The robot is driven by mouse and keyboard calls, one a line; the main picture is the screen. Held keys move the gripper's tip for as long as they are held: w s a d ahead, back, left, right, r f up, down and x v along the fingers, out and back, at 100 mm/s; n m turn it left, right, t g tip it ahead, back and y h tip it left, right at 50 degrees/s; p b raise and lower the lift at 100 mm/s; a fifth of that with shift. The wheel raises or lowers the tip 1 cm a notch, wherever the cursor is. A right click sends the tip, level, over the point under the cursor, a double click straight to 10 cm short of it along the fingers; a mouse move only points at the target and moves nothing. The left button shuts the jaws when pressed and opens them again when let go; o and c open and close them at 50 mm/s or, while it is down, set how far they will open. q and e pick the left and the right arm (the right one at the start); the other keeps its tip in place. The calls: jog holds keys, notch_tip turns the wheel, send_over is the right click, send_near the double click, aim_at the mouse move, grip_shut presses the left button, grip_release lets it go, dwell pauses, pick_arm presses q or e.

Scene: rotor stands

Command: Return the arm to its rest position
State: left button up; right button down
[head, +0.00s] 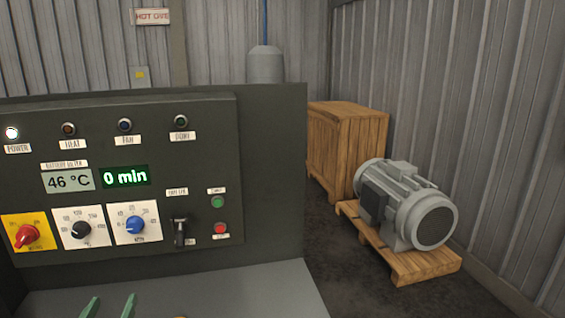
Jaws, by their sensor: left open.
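My left gripper (110,307) shows at the bottom left edge of the head view as two green fingertips, apart and with nothing seen between them. The rest of that arm is out of the picture. The fingertips are in front of the grey ledge (240,290) below a dark control panel (90,112), and below its knobs. I cannot tell whether they touch the ledge. My right gripper is not in view.
The panel has a display reading 46 °C (68,181), a timer reading 0 min (125,176), a red knob (27,236), a blue knob (134,225) and a black lever (180,231). Right of it, a motor (410,205) sits on a pallet (425,266) beside a wooden crate (345,150).

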pick_arm(q)
jog(key=s+d+f+m+g+h, duration=0.1)
jog(key=s+d+f+g+h, duration=0.15)
jog(key=s+d+f, duration=0.35)
jog(key=s+d+f+m+g+h, duration=0.1)
jog(key=s+d+f+m+g, duration=0.2)
jog(key=f, duration=0.6)
jog(key=s+d+f+g, duration=0.2)
jog(key=s+f+g, duration=0.2)
jog(key=s, duration=0.4)
jog(key=s+d+f+g, duration=0.3)
jog(key=s+f+g, duration=0.15)
jog(key=s, duration=0.35)
notch_tip(320, 180, down, 32)
jog(key=s+r+b, duration=0.1)
jog(key=s+b, duration=0.1)
jog(key=b, duration=0.3)
jog(key=s+a+f+g+b, duration=0.1)
jog(key=s+a+f+b, duration=0.1)
jog(key=s+f, duration=1.3)
notch_tip(320, 180, down, 3)
jog(key=shift+s+a+f+m+g+b, duration=0.1)
jog(key=shift+s+a+m+g+b, duration=0.25)
jog(key=shift+a, duration=0.35)
